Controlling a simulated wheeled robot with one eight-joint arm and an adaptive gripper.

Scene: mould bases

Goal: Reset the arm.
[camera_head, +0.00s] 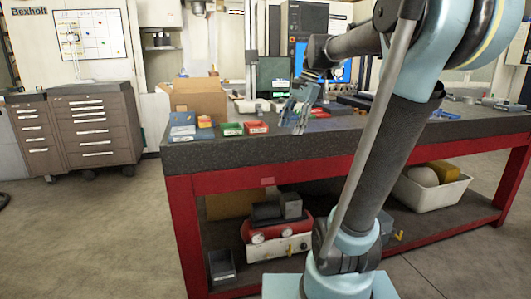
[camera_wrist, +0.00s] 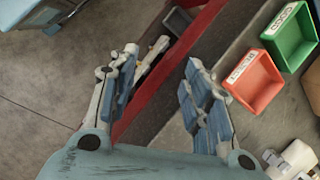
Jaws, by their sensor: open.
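My gripper (camera_head: 299,108) is over the front edge of the dark-topped workbench (camera_head: 215,152) in the head view. In the wrist view my gripper (camera_wrist: 158,92) shows its two blue-padded fingers spread apart with nothing between them. Below the gap lie the bench's red frame and the edge of its grey top. My arm is raised, with its forearm reaching left over the bench.
A red bin (camera_head: 256,128) and a green bin (camera_head: 231,129) stand left of my gripper on the bench. A cardboard box (camera_head: 198,100) is behind them. A drawer cabinet (camera_head: 95,125) stands at the left. Open floor (camera_head: 90,230) lies left of the bench.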

